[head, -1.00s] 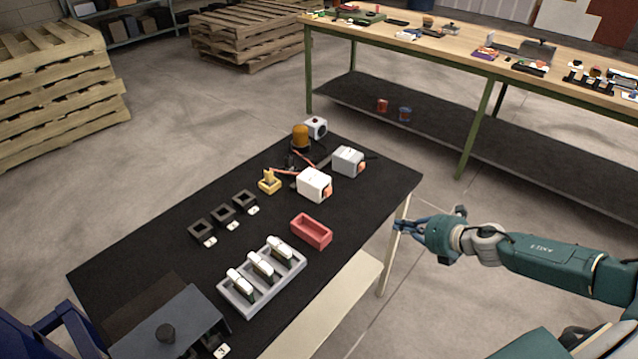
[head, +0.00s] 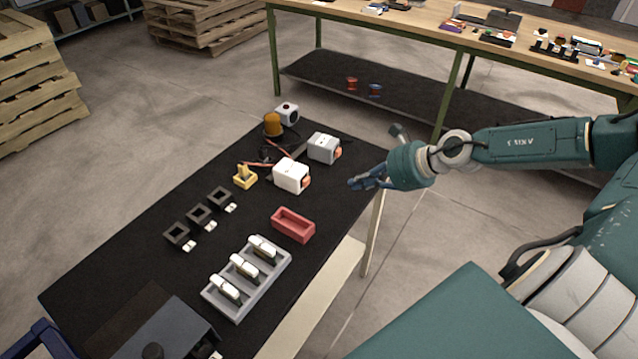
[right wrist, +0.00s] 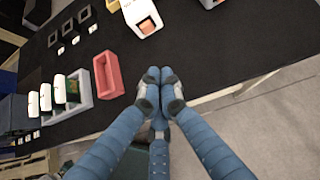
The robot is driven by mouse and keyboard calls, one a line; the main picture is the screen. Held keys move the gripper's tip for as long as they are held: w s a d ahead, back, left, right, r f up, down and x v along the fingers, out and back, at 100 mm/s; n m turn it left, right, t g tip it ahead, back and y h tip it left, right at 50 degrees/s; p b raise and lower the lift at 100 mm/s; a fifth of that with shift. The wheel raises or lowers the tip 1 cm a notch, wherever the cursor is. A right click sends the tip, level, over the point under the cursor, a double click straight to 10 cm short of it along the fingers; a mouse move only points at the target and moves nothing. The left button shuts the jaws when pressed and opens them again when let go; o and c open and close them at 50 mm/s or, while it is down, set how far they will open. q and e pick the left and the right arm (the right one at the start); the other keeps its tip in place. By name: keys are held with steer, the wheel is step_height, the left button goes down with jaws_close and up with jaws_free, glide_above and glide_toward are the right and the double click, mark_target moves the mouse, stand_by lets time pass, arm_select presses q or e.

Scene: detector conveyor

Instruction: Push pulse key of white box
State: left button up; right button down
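The white box (head: 290,174) stands on the black table top, with an orange key (head: 306,182) on its right-hand face. The right wrist view also shows the white box (right wrist: 138,10) and its orange key (right wrist: 146,25) at the top edge. My right gripper (head: 358,182) is right of the box in the head view, apart from it, near the table's right edge. In the right wrist view its blue fingertips (right wrist: 160,76) are together with nothing between them. My left gripper does not show.
A grey box (head: 323,147) with an orange part stands behind the white box. An amber beacon (head: 272,124), cables and a yellow piece (head: 244,177) are near it. A red tray (head: 293,225) and a grey rack (head: 238,303) lie in front. Floor right of the table is free.

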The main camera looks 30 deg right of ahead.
mark_target(306, 182)
steer(key=x, duration=0.2)
steer(key=shift+w+a+f, duration=0.1)
steer(key=shift+w+f, duration=0.1)
steer(key=p+x, duration=0.1)
steer(key=x, duration=0.5)
steer(key=shift+w+a+f, duration=0.15)
steer(key=shift+w, duration=0.1)
steer(key=w+p, duration=0.1)
steer(key=w+a, duration=0.1)
steer(key=w, duration=0.1)
steer(key=shift+a+f+p, duration=0.2)
steer(key=shift+f+p, duration=0.05)
steer(key=shift+p, duration=0.15)
steer(key=shift+w+a+f, duration=0.1)
steer(key=shift+w+a, duration=0.15)
steer(key=shift+w, duration=0.25)
